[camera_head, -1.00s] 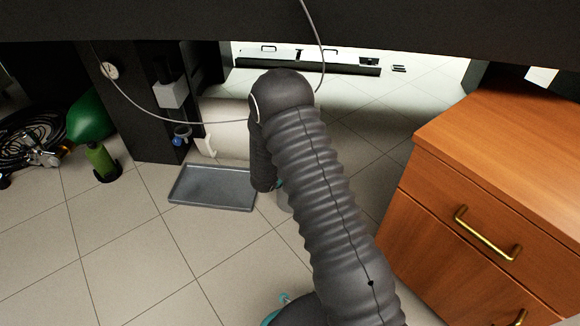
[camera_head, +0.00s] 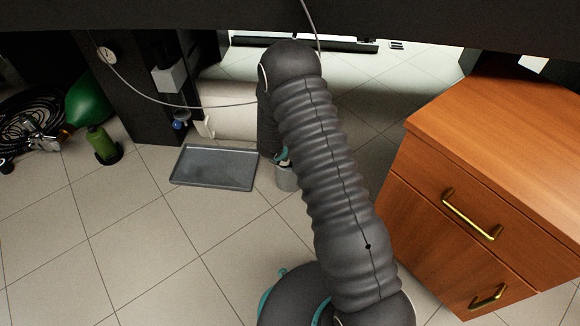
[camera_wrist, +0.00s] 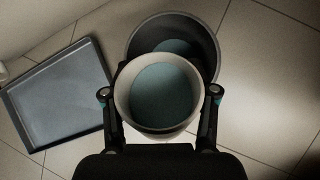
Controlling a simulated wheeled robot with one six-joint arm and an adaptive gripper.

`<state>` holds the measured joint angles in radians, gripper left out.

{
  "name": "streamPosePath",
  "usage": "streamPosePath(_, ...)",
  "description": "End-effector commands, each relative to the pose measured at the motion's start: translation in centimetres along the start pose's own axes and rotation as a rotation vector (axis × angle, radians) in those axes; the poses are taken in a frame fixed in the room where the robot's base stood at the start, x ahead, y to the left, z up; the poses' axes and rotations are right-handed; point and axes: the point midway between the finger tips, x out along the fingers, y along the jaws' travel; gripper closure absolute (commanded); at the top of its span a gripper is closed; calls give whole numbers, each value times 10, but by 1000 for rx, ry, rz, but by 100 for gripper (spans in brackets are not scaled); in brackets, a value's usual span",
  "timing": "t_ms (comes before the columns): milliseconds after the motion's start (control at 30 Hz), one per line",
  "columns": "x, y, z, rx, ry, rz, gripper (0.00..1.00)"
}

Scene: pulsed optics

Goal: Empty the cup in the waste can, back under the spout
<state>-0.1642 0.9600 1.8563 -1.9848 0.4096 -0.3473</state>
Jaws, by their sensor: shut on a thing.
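In the wrist view a pale round cup (camera_wrist: 160,131) is held upright or nearly so, with blue-grey contents (camera_wrist: 160,92) inside. My gripper (camera_wrist: 159,94) is shut on the cup, with one finger on each side. The grey waste can (camera_wrist: 205,42) lies below and beyond the cup, and the cup covers part of its opening. A bluish patch shows inside the can. In the head view the waste can (camera_head: 286,181) stands on the floor, partly behind my arm. My gripper and the cup are mostly hidden there. I cannot make out the spout for certain.
A grey tray (camera_head: 213,184) lies on the floor left of the can. A wooden drawer cabinet (camera_head: 500,150) stands at right. A green bottle (camera_head: 102,143) and a coiled hose (camera_head: 30,122) are at far left. A cable hangs across the top. The front left floor is clear.

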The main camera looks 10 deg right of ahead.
Motion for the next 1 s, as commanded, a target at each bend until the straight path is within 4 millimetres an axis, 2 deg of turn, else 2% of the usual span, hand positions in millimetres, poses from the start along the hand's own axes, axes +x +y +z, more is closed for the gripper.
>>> streamPosePath(200, -2, 0, -2, 10, 67, 5, 88)
streamPosePath(567, -4, 0, -1, 15, 85, 5, 88)
streamPosePath(1000, -6, 1, -3, 38, 219, 13, 88)
